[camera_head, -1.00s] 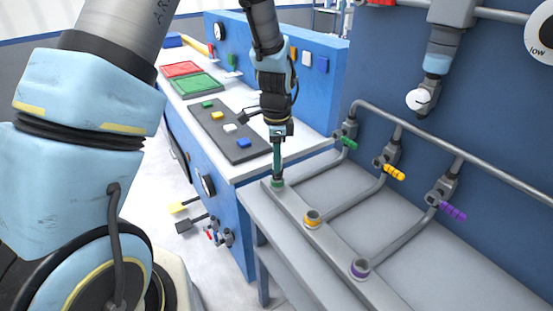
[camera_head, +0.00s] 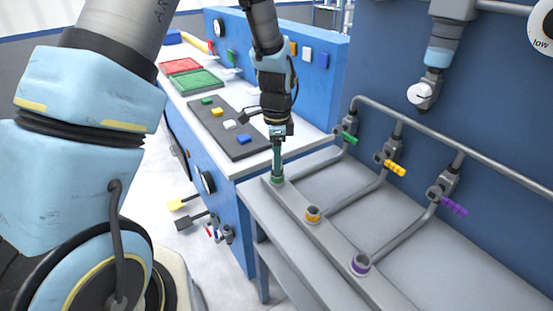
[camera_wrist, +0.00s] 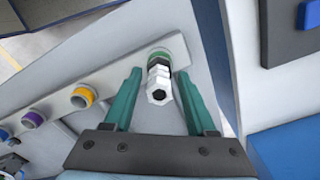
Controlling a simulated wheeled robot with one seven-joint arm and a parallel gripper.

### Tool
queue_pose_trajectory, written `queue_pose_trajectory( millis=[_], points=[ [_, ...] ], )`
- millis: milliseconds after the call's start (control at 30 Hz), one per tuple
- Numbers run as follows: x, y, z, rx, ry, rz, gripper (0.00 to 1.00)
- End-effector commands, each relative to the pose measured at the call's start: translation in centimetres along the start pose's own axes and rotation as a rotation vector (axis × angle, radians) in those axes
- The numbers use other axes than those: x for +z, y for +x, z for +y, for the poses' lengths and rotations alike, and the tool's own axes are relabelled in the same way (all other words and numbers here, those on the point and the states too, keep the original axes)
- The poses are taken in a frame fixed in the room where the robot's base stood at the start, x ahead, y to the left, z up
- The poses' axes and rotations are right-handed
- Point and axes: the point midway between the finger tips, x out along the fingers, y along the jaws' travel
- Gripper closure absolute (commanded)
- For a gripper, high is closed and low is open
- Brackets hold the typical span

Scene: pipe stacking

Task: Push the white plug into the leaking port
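The white plug (camera_wrist: 158,82) has a hex-shaped end and points toward the camera in the wrist view. It is lined up with the green-ringed port (camera_wrist: 160,54) on the grey pipe, which also shows in the head view (camera_head: 277,181). I cannot tell how deep the plug sits in it. My gripper (camera_wrist: 160,72) has its two teal fingers apart, one on each side of the plug, with a gap visible between them and it. In the head view my gripper (camera_head: 277,172) points down over the green port, and the plug is hidden there.
A yellow-ringed port (camera_head: 312,214) and a purple-ringed port (camera_head: 360,263) stand along the same pipe (camera_head: 335,239). Green (camera_head: 348,138), yellow (camera_head: 394,167) and purple (camera_head: 453,207) valve handles are on the wall side. A dark board (camera_head: 218,135) with coloured blocks lies on the left bench.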

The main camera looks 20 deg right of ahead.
Motion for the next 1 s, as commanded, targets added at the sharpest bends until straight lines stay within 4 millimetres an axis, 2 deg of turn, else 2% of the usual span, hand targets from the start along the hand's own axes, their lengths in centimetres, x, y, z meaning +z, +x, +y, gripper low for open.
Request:
queue_pose_trajectory(
  millis=[67, 333, 467, 800, 1000],
  points=[
    [0.0, 0.0, 0.0, 0.000, 0.000, 0.000, 0.33],
    [0.0, -0.1, 0.0, 0.000, 0.000, 0.000, 0.33],
    [0.0, -1.0, -0.1, -0.002, 0.000, 0.002, 0.33],
    [0.0, -7.3, -0.1, -0.006, 0.000, 0.003, 0.33],
    [0.0, -10.0, -0.1, -0.003, 0.000, 0.001, 0.33]
  ],
)
